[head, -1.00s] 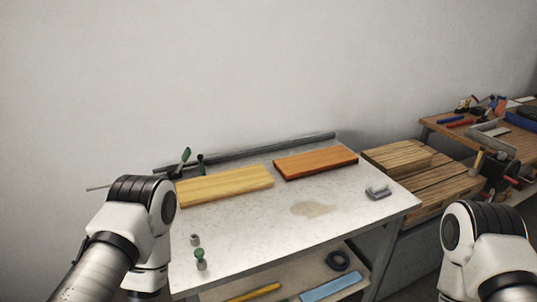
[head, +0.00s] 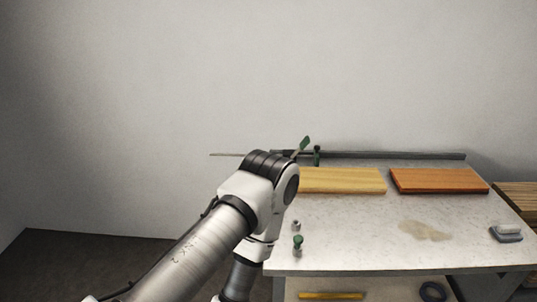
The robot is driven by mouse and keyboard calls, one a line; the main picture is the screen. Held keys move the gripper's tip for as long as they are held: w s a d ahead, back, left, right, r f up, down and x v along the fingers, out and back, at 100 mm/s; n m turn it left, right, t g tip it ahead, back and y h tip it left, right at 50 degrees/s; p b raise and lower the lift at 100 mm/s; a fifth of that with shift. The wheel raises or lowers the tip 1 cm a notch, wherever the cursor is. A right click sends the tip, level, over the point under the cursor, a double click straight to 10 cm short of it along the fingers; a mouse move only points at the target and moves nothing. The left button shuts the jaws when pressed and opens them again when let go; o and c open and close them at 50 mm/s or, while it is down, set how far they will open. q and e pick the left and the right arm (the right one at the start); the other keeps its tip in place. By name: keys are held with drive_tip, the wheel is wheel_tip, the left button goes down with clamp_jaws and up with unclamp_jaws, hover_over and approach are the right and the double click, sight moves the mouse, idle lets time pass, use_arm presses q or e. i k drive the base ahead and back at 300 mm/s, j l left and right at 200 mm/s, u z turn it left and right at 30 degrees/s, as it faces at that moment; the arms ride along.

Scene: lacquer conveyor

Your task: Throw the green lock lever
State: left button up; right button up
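A green lever handle (head: 304,145) leans up to the right at the back left of the white worktable (head: 360,240). Its lower end is hidden behind my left arm. A smaller upright piece with a dark green top (head: 317,154) stands just right of it. A short green-topped knob (head: 298,241) stands near the table's front left edge. I cannot tell for certain which is the lock lever. My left arm's joint covers the table's left part; neither of my grippers shows.
A pale yellow board (head: 345,180) and an orange-brown board (head: 438,180) lie before a grey rail (head: 390,155). A small grey block (head: 506,233) sits at the right. A thin rod (head: 228,155) sticks out left. The front middle of the tabletop is mostly clear.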

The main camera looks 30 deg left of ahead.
sight(304, 143)
drive_tip(key=i+j, duration=0.1)
drive_tip(key=j, duration=0.7)
drive_tip(key=i+j+z, duration=0.1)
drive_tip(key=j, duration=0.7)
